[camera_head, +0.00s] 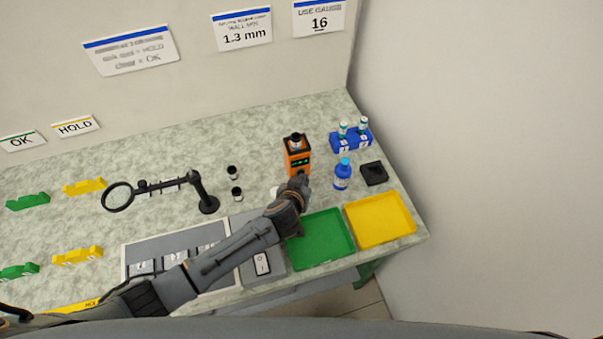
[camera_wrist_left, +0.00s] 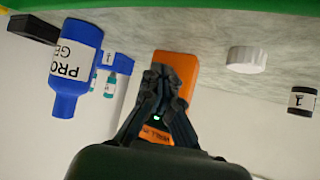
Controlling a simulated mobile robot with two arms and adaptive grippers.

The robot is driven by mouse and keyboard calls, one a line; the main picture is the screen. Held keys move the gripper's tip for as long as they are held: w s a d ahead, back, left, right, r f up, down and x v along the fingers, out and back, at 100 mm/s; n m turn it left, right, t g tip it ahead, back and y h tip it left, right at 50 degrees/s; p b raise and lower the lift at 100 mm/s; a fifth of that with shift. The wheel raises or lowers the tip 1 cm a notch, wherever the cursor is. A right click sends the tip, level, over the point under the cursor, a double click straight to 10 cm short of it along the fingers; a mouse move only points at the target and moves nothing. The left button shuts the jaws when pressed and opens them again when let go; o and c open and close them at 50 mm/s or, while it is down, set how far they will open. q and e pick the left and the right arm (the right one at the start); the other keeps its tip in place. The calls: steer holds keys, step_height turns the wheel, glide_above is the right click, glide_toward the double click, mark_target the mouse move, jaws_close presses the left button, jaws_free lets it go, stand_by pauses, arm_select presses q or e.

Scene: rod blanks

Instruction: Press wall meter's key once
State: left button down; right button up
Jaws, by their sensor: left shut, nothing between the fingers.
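The orange meter (camera_head: 291,165) stands upright on the bench, with a dark face, a green display and a black round part on top. My left gripper (camera_head: 299,181) is shut and empty, right in front of the meter's lower face. In the left wrist view, which looks upside down, the closed fingers (camera_wrist_left: 160,76) overlap the orange meter (camera_wrist_left: 182,63) and hide much of its face. I cannot tell whether the fingertips touch it, and the key is not clearly visible. My right gripper is not in view.
A blue bottle (camera_head: 342,174), a black block (camera_head: 374,174) and a blue vial rack (camera_head: 344,146) stand right of the meter. Green (camera_head: 346,257) and yellow (camera_head: 407,233) trays lie in front. A magnifier stand (camera_head: 206,201) and two dark-capped vials (camera_head: 237,193) are left.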

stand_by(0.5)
arm_select(q)
steer(key=shift+s+d+p, duration=0.3)
steer(key=shift+s+p, duration=0.4)
steer(key=shift+s, duration=0.2)
steer(key=shift+s+d+p, duration=0.2)
steer(key=shift+s+p, duration=0.35)
steer(key=shift+s, duration=0.05)
steer(key=shift+s+d+p, duration=0.3)
steer(key=shift+s+p, duration=0.1)
steer(key=shift+s, duration=0.5)
steer(key=shift+s+d+p, duration=0.3)
steer(key=shift+s+p, duration=0.1)
steer(key=shift+s, duration=0.45)
